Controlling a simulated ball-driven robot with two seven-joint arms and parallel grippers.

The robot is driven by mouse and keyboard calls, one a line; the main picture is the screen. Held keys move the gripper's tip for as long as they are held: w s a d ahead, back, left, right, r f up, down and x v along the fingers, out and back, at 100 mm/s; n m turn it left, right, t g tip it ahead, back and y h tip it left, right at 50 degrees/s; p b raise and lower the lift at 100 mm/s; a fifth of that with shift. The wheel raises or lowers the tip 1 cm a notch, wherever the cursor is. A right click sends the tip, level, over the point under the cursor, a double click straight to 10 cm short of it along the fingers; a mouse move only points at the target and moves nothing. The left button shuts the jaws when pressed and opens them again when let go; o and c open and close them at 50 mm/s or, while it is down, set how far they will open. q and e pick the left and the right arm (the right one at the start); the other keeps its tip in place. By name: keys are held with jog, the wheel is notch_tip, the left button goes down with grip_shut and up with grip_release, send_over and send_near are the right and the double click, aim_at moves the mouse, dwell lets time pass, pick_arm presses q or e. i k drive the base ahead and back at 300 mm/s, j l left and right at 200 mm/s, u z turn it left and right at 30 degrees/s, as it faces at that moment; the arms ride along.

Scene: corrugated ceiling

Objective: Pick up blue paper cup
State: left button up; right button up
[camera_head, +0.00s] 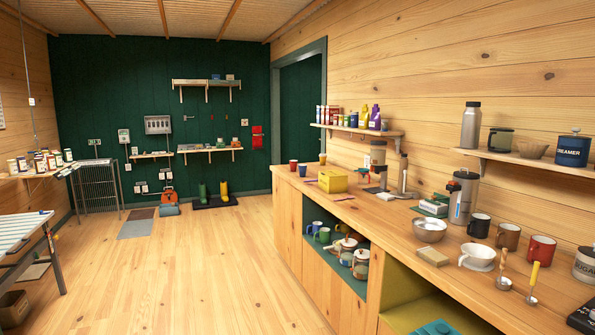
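A small blue cup (302,170) stands upright at the far end of the long wooden counter (345,208). It is small in the picture, so I cannot tell whether it is paper. A red cup (293,165) stands just left of it, and a yellow cup (322,159) stands to its right and farther back. A yellow box (333,181) sits nearer to me, to the right of the blue cup. Neither of my grippers shows in the head view.
Mugs, a metal bowl (429,230), a flask (462,197) and scoops crowd the counter's near part. Open compartments below hold dishes. A table (22,231) stands at the left. The wooden floor (190,275) between is clear, with a mat (136,228) farther back.

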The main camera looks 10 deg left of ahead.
aim_at(302, 167)
jog(key=i+j+u, duration=0.45)
jog(key=i+u, duration=0.25)
jog(key=i, duration=0.25)
jog(key=i+u, duration=0.3)
jog(key=i, duration=0.25)
jog(key=i+j, duration=0.1)
jog(key=i, duration=1)
jog(key=i+j+z, duration=0.1)
jog(key=i, duration=1)
jog(key=i+z, duration=0.25)
jog(key=i, duration=0.25)
jog(key=i+z, duration=0.2)
jog(key=i, duration=0.25)
jog(key=i+j+z, duration=0.25)
jog(key=i, duration=0.25)
